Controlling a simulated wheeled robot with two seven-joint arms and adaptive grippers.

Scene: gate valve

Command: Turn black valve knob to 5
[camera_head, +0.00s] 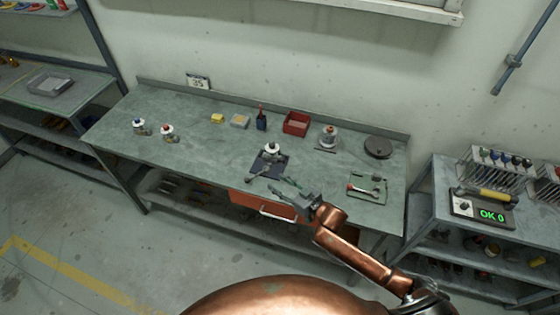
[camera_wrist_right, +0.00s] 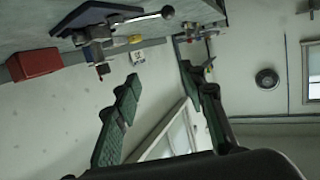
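The valve with a small dark top (camera_head: 272,148) stands on a dark square plate (camera_head: 263,166) in the middle of the workbench. In the right wrist view the valve (camera_wrist_right: 97,30) is at the upper left, with a metal lever ending in a black ball knob (camera_wrist_right: 167,12). Number marks on it are too small to read. My right gripper (camera_head: 281,186) is over the bench's front edge, in front of the plate and apart from the valve. Its two green fingers are spread with nothing between them in the right wrist view (camera_wrist_right: 158,75). My left gripper is not in view.
Valves with blue (camera_head: 138,121) and red (camera_head: 167,129) knobs stand at left. A red bin (camera_head: 296,123), another valve (camera_head: 328,138), a dark disc (camera_head: 377,147) and a tool tray (camera_head: 367,188) are at right. A display (camera_head: 491,215) reads "OK 0".

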